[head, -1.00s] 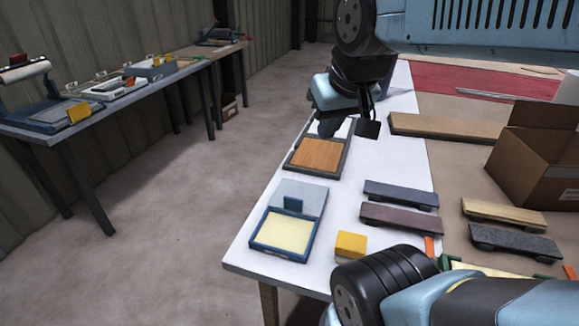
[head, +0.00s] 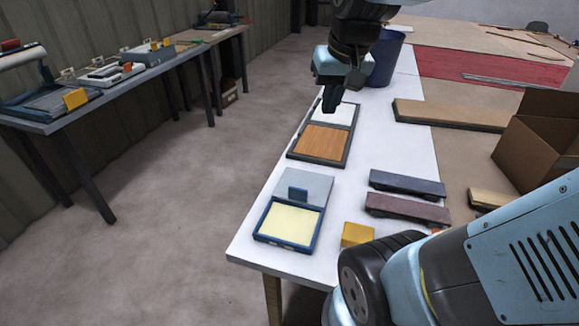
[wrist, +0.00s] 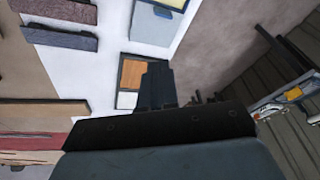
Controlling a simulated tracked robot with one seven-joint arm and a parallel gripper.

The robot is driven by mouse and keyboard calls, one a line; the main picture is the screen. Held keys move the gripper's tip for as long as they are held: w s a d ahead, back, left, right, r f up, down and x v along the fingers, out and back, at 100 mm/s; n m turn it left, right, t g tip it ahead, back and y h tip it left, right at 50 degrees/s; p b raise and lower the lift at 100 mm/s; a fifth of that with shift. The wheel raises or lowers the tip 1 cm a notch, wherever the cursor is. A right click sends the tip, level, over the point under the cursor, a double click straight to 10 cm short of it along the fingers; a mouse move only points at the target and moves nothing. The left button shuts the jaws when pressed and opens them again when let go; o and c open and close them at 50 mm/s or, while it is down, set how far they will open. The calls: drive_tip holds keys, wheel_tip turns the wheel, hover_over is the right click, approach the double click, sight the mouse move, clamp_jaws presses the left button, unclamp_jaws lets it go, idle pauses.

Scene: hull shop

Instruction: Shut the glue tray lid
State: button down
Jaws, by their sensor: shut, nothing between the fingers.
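The glue tray (head: 262,236) is a blue, shallow box with pale yellow glue in it, near the front left of the white table. Its grey lid (head: 312,187) stands open, folded back on the far side, with a blue tab (head: 298,194) on it. The lid also shows near the top of the wrist view (wrist: 152,24), with part of the tray cut off by the edge. My gripper (head: 329,106) is shut and empty, pointing down beyond the glue tray, by the dark-framed box. In the wrist view my gripper (wrist: 156,84) overlaps that box.
A dark-framed box (head: 325,139) with a wooden panel and white section lies behind the glue tray. A yellow block (head: 357,234) and dark blocks (head: 407,184) lie to the right. A blue bin (head: 385,60), a long board (head: 450,115) and cardboard box (head: 535,145) stand farther off.

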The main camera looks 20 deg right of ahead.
drive_tip(key=w+d+f+m+g+y, duration=0.1)
drive_tip(key=w+d+f+m+g, duration=0.2)
drive_tip(key=w+f, duration=0.75)
drive_tip(key=m+g+y, duration=0.1)
drive_tip(key=m+g, duration=0.2)
drive_tip(key=g, duration=0.1)
hover_over(305, 185)
wheel_tip(305, 185, down, 19)
drive_tip(key=shift+f, duration=0.1)
drive_tip(key=shift+s+a, duration=0.95)
drive_tip(key=shift+s, duration=0.25)
drive_tip(key=shift+s+a, duration=0.3)
drive_tip(key=shift+s, duration=0.15)
